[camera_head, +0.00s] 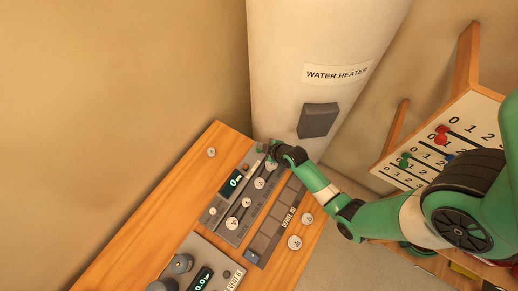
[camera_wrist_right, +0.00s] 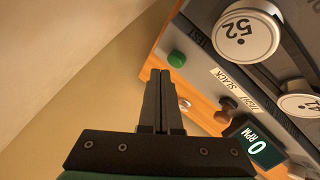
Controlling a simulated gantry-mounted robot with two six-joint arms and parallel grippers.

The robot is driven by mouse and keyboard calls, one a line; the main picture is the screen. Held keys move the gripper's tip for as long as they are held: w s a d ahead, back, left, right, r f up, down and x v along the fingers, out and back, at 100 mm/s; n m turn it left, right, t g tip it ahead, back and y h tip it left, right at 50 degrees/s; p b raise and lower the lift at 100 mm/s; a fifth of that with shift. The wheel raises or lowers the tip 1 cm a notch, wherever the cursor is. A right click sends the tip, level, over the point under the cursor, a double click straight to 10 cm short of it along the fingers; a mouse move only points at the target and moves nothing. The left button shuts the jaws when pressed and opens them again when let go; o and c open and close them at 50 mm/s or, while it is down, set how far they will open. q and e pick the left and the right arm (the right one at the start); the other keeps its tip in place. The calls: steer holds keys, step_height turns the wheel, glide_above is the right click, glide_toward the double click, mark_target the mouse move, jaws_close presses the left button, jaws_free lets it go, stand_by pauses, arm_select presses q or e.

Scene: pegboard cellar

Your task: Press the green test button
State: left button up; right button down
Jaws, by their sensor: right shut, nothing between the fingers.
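The green test button (camera_wrist_right: 177,58) stands on the grey panel beside the label TEST in the right wrist view. My right gripper (camera_wrist_right: 160,74) is shut and empty, its fingertips appearing just left of and below the button in that view. I cannot tell whether they touch it; a gap shows in the picture. In the head view my right gripper (camera_head: 268,150) is over the far end of the grey panel (camera_head: 222,205), and the button is hard to make out there. My left gripper is not in view.
The panel has pulleys (camera_wrist_right: 248,33), a brown knob (camera_wrist_right: 228,103) and a 0 RPM display (camera_wrist_right: 257,145). A water heater (camera_head: 300,60) rises behind the wooden bench (camera_head: 150,225). A dowel tray (camera_head: 258,245) lies beside the panel. A numbered board (camera_head: 400,150) stands right.

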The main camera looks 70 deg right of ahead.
steer(key=shift+f, duration=0.1)
steer(key=shift+f+b, duration=0.3)
steer(key=shift+b, duration=0.05)
steer(key=shift+f+b, duration=0.35)
steer(key=shift+f, duration=0.15)
stand_by(0.6)
steer(key=shift+r, duration=0.15)
steer(key=shift+r+p, duration=0.75)
steer(key=shift+p, duration=0.15)
step_height(320, 180, up, 5)
steer(key=p, duration=0.4)
steer(key=shift+p, duration=0.4)
